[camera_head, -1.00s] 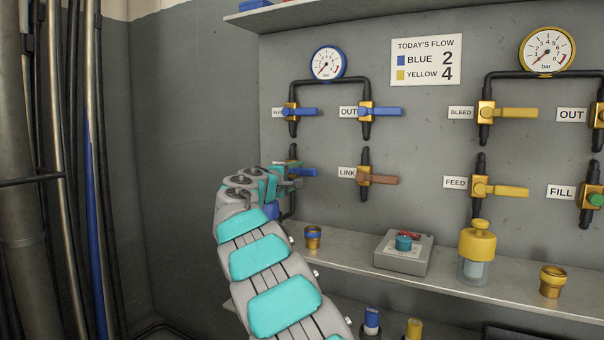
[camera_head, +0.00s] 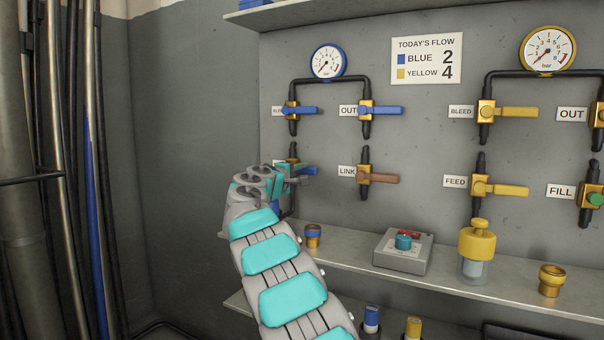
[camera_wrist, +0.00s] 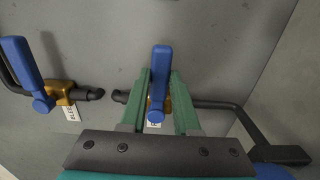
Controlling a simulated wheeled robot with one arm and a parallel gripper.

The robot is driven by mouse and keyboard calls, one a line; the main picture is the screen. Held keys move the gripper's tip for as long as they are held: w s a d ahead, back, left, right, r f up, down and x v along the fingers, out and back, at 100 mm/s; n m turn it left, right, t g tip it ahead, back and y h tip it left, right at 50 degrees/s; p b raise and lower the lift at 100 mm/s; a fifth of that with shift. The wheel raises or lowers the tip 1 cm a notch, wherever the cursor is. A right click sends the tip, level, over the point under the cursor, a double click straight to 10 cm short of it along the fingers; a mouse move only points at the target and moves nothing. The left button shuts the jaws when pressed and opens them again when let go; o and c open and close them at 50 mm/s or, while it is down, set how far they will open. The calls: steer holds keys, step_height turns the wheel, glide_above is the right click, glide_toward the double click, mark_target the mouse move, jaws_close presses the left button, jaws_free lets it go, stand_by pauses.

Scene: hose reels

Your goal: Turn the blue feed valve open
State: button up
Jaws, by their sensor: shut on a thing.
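The blue feed valve's lever (camera_head: 309,171) is at the lower left of the wall panel, below the blue bleed valve (camera_head: 299,110). Its tip points right, about level. My gripper (camera_head: 297,174) covers most of this valve and its label. In the wrist view, the blue lever (camera_wrist: 160,60) stands between my two green fingers, and my gripper (camera_wrist: 160,80) is shut on it. The bleed valve's lever (camera_wrist: 24,65) is at the left there. The blue gauge (camera_head: 327,61) above has its needle toward the lower left.
The brown link lever (camera_head: 380,178) is just right of my gripper. The blue out lever (camera_head: 384,110) is above it. Yellow valves are farther right.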

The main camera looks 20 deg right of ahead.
jaws_close()
stand_by(0.9)
